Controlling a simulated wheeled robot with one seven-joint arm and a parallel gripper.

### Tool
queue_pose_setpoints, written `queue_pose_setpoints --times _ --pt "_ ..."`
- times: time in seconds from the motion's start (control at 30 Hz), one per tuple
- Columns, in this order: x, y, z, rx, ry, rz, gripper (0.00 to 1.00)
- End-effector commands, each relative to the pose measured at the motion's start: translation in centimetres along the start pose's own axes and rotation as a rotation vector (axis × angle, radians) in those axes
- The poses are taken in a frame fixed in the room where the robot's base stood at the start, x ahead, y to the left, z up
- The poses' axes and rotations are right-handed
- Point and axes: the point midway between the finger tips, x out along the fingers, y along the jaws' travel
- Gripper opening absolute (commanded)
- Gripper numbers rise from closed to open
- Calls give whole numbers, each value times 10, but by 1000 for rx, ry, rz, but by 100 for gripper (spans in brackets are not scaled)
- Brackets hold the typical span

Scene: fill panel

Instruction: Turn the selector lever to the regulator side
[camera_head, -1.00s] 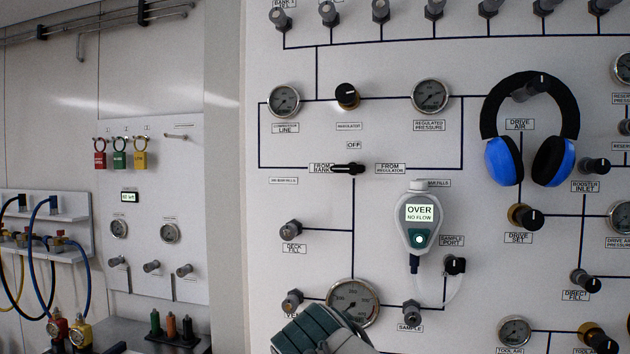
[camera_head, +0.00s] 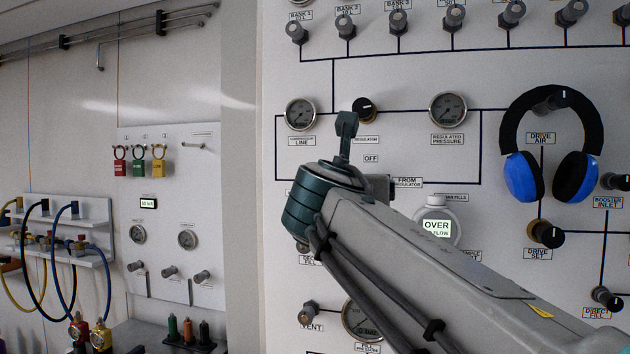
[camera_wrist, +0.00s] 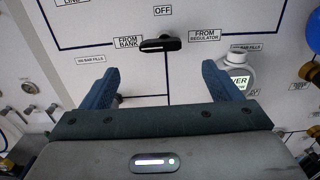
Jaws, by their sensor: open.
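The black selector lever (camera_wrist: 161,44) shows in the wrist view between the FROM BANK label (camera_wrist: 127,42) and the FROM REGULATOR label (camera_wrist: 205,36). It lies about level, with its white mark toward FROM BANK. My gripper (camera_wrist: 156,82) is open and empty, its blue fingers apart on either side below the lever, not visibly touching it. In the head view my gripper (camera_head: 346,125) is raised in front of the panel, and my arm hides the lever and the FROM BANK label.
A meter reading OVER (camera_head: 437,228) hangs right of the lever, partly behind my arm. Blue headphones (camera_head: 521,178) hang farther right. The black regulator knob (camera_head: 364,108) sits above the lever, between two gauges. The OFF label (camera_wrist: 163,11) is above the lever.

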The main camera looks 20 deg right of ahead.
Motion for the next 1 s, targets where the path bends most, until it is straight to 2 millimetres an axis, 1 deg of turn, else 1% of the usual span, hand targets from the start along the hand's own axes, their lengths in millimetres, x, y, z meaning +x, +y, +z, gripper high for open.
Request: queue_pose_setpoints --times 0.03,0.2,0.3,0.4,0.5,0.6,0.9,0.93,0.97,1.0 --pt "13 0 1 -2 2 -2 84" --pt "50 0 1 -1 3 -2 84" --pt "69 0 1 0 3 -2 84" --pt "83 0 0 0 2 -2 84" --pt "92 0 0 1 1 0 84" --pt "97 0 0 2 1 -1 84" --pt "99 0 0 3 1 0 84" --pt "99 0 0 3 1 0 78" --pt "99 0 0 3 1 0 70" --pt "99 0 0 3 1 1 59"
